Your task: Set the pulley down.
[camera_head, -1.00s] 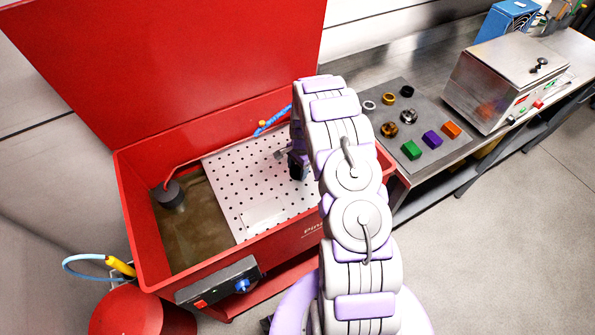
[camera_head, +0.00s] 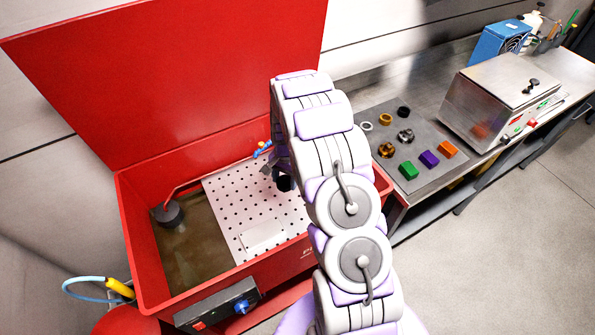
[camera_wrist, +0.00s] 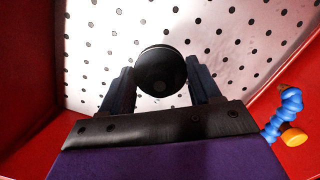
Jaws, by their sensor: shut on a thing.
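The pulley (camera_wrist: 161,72) is a dark round piece in the wrist view. My gripper (camera_wrist: 160,92) is shut on it, with one dark finger on each side. Behind it lies the white perforated shelf (camera_wrist: 100,40) of the red parts washer. In the head view my gripper (camera_head: 283,180) is over the right part of the perforated shelf (camera_head: 232,205), inside the red basin (camera_head: 140,235). My arm hides part of the gripper and the shelf there. I cannot tell whether the pulley touches the shelf.
A blue nozzle with an orange tip (camera_wrist: 291,125) is close to the right of my gripper. The basin's red walls surround the shelf. A dark round piece (camera_head: 167,213) is at the basin's left. A grey mat (camera_head: 430,165) with several parts lies on the bench at right.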

